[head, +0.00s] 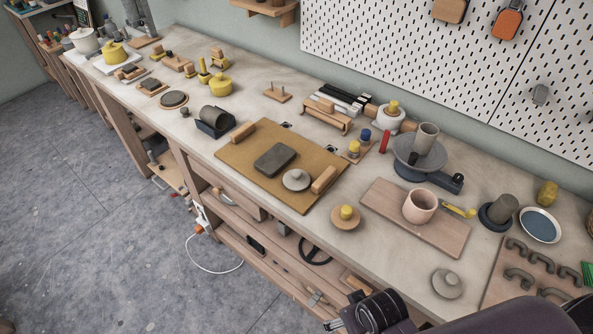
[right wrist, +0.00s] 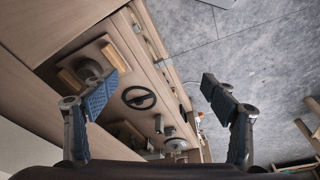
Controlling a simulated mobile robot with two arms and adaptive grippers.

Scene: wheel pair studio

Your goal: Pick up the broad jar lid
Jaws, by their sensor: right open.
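Two grey round lids with knobs show in the head view, and I cannot tell for sure which is the broad jar lid. One grey lid (head: 447,284) lies knob up on the bare bench near the front edge at right. The other grey lid (head: 296,181) lies knob up on the tan board (head: 238,153). My right gripper (right wrist: 158,92) is open and empty in the right wrist view, over the lower shelves and floor. Its arm enters the head view at the bottom right, in front of the bench and close to the first lid. My left gripper is not in view.
A board with grey hooks (head: 496,281) is right of the first lid. A black handwheel (right wrist: 138,97) sits on the lower shelf.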

